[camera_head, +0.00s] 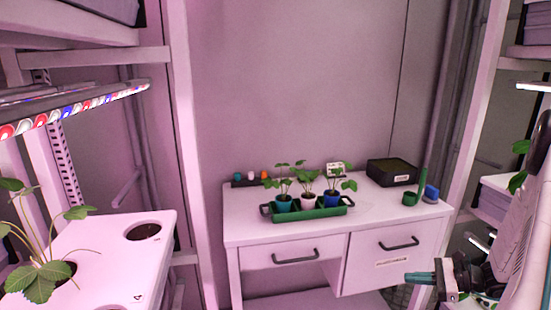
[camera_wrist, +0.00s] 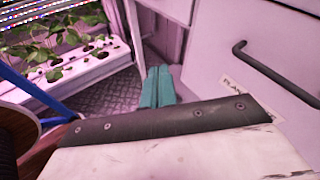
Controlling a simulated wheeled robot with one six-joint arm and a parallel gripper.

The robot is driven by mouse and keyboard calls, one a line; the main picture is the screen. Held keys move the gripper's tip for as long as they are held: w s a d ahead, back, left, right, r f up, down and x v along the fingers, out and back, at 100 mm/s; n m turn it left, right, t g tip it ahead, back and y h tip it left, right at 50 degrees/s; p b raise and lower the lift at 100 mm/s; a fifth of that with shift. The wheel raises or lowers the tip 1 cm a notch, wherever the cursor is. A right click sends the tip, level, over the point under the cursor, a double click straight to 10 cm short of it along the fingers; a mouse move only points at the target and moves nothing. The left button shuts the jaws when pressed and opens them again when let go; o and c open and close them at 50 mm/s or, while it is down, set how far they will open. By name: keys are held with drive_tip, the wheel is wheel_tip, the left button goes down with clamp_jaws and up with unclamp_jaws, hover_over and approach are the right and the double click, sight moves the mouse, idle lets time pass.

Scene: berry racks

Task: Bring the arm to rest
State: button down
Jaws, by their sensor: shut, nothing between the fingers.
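My gripper (camera_head: 420,278) shows at the lower right of the head view, with teal fingers pointing left. It is in front of the right part of the white desk (camera_head: 250,230), near the lower drawer front. In the wrist view my gripper (camera_wrist: 158,86) has its two teal fingers side by side and touching, with nothing between them. My arm enters from the right edge of the head view.
A green tray (camera_head: 318,213) with three potted seedlings stands on the desk, near a black box (camera_head: 391,172) and a green holder (camera_head: 410,198). A white planter rack (camera_head: 110,240) is at the left. A drawer handle (camera_wrist: 275,72) is close to my gripper.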

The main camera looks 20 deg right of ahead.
drive_tip(key=s+a+r+n+g+h, duration=0.2)
drive_tip(key=s+a+r+n+h, duration=0.1)
drive_tip(key=s+a+r+n, duration=0.3)
drive_tip(key=s+a+r+n+g+h, duration=0.3)
drive_tip(key=s+a+r+n, duration=0.4)
drive_tip(key=a+r+n, duration=0.3)
drive_tip(key=s+a+r+n+g+h, duration=0.3)
drive_tip(key=s+a+r+n+h, duration=0.2)
drive_tip(key=a+r, duration=0.6)
drive_tip(key=s+a+n, duration=0.1)
drive_tip(key=n, duration=0.1)
drive_tip(key=shift+s+a+r+n, duration=0.3)
drive_tip(key=shift+a+r+n, duration=0.05)
drive_tip(key=shift+n, duration=0.05)
